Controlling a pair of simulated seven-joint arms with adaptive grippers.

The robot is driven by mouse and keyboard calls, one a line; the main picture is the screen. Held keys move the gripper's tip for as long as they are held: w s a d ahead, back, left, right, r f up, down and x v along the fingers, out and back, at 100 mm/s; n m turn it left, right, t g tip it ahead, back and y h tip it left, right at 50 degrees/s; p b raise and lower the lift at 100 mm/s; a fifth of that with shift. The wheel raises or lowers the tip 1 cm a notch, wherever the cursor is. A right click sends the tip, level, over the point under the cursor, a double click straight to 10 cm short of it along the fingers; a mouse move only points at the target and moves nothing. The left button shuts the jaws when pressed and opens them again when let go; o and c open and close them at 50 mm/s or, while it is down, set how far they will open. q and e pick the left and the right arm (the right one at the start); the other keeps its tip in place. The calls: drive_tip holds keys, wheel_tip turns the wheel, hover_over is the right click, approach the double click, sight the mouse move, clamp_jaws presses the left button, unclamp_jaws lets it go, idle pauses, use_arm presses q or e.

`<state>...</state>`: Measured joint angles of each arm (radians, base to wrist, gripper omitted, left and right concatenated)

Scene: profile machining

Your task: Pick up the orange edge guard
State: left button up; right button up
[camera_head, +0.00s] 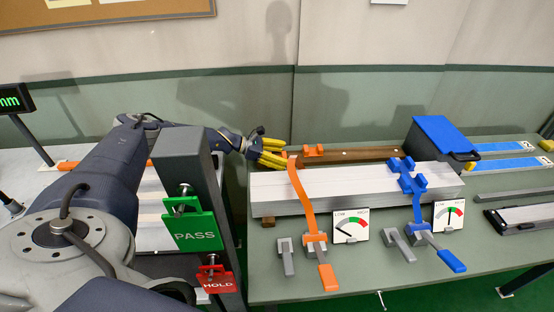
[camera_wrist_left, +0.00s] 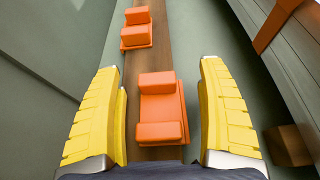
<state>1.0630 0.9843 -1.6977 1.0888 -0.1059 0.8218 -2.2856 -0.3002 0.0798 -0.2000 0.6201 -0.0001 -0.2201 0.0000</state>
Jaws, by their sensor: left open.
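Two orange edge guards sit on a brown wooden rail at the back of the bench. In the left wrist view the nearer orange edge guard (camera_wrist_left: 160,108) lies between the spread yellow fingers of my left gripper (camera_wrist_left: 162,115), with a gap on each side. The farther orange edge guard (camera_wrist_left: 136,28) is beyond the fingertips; it also shows in the head view (camera_head: 313,150). In the head view my left gripper (camera_head: 270,150) is open over the rail's left end, and its fingers largely hide the nearer guard. My right gripper is not in view.
Silver profiles (camera_head: 350,184) lie in front of the brown rail (camera_head: 350,156), under an orange clamp (camera_head: 302,195) and a blue clamp (camera_head: 408,178). A blue box (camera_head: 440,137) stands at right. A dark post with PASS (camera_head: 190,232) and HOLD (camera_head: 217,283) signs stands at left.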

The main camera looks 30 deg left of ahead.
use_arm(q)
drive_tip(key=shift+c, duration=0.2)
drive_tip(key=c, duration=1.3)
drive_tip(key=shift+c, duration=0.2)
